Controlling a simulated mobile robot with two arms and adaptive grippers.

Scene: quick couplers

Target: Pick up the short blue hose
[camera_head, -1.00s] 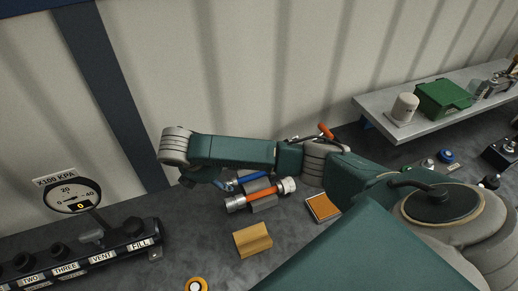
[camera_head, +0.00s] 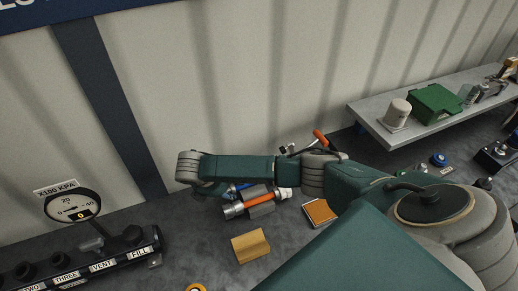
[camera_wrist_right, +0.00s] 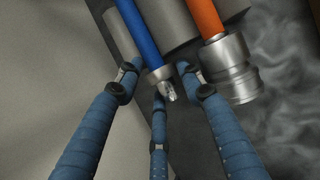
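The short blue hose (camera_head: 241,187) lies beside a thicker orange hose (camera_head: 255,198) on a grey holder (camera_head: 263,209). My right arm covers part of it in the head view. In the right wrist view the blue hose (camera_wrist_right: 138,32) runs down to a metal end fitting between the fingers. My right gripper (camera_wrist_right: 158,84) is open, with its blue fingers spread around that end. The fingertips look apart from the hose; contact cannot be made out. In the head view the right gripper (camera_head: 207,189) is mostly hidden under the wrist. My left gripper is out of view.
The orange hose's metal coupling (camera_wrist_right: 231,68) is close beside the right-hand finger. A tan block (camera_head: 251,246) and an orange-topped square (camera_head: 319,212) lie nearby. A gauge (camera_head: 72,207) and valve manifold (camera_head: 100,264) stand left. A shelf (camera_head: 372,124) holds several items at the right.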

